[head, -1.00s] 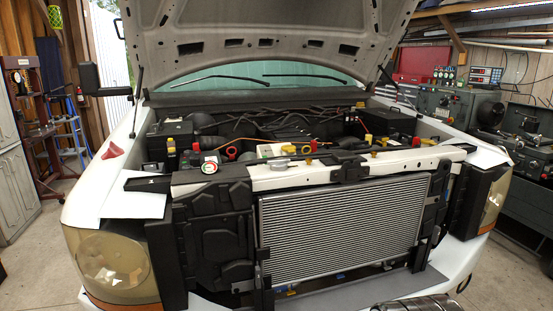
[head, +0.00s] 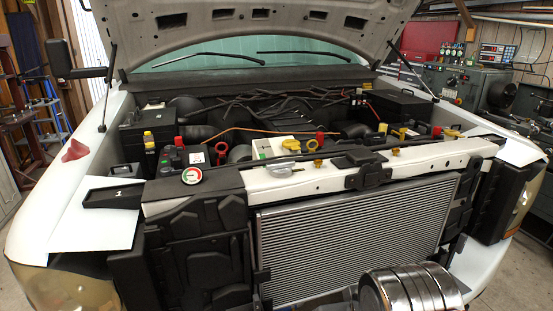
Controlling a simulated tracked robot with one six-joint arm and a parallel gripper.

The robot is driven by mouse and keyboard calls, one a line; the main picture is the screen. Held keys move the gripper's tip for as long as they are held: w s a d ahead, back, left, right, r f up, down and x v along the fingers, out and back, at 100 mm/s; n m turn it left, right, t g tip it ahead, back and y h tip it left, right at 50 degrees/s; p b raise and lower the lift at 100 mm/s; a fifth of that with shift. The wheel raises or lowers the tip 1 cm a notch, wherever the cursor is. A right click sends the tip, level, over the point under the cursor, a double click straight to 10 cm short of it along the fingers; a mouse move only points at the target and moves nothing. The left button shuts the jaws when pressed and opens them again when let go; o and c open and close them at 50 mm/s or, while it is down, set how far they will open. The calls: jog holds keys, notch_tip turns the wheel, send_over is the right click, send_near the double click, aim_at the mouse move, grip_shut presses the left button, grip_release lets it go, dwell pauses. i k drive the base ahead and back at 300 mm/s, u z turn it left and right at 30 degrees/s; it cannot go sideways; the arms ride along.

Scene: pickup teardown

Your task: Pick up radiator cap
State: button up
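On the front edge of the pickup's engine bay sits a small round cap with a white, red and green face (head: 191,175), on the black cover left of the white crossbar. A silver, flattened cap-like part (head: 280,169) sits at the back edge of the white crossbar (head: 320,181). I cannot tell for certain which of the two is the radiator cap. Both are uncovered. The radiator (head: 350,240) stands below the crossbar. My gripper is not in view; only a shiny ribbed part, likely of my arm, shows at the bottom right.
The raised hood (head: 250,25) hangs over the engine bay. Several red and yellow caps and handles, such as a red one (head: 221,150) and a yellow one (head: 312,145), crowd around. A black battery box (head: 148,130) stands at left, another (head: 403,105) at right.

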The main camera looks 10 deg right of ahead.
aim_at(282, 169)
jog(key=u, duration=0.05)
jog(key=i, duration=0.35)
jog(key=u, duration=1.75)
